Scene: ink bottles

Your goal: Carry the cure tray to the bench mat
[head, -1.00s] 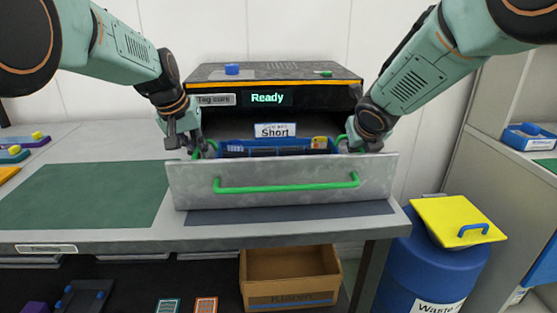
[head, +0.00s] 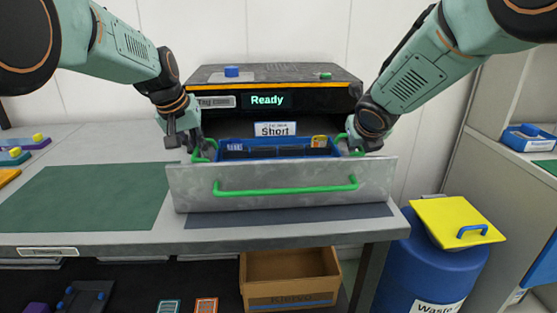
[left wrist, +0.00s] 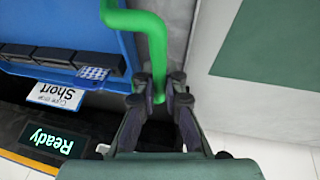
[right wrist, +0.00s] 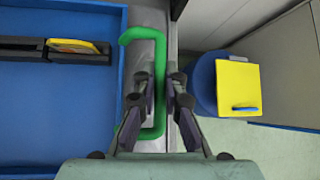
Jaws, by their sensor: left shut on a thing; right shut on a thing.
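The cure tray (head: 275,154) is blue with green side handles and sits in or just above the open drawer of the curing unit; the drawer front hides its lower part. My left gripper (head: 200,152) is shut on its left green handle (left wrist: 150,35). My right gripper (head: 354,147) is shut on its right green handle (right wrist: 157,65). Inside the tray, a dark rack (right wrist: 22,50) holds a yellow-orange item (right wrist: 74,46), and a blue-white patterned item (left wrist: 93,73) shows at the other end. The green mat (head: 82,195) lies bare on the bench to the left.
The drawer front (head: 285,172) with its green bar handle stands before the tray. The unit (head: 300,75) behind shows "Ready". A blue waste drum (head: 400,265) with a yellow lid stands right of the bench. A cardboard box (head: 290,262) is below.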

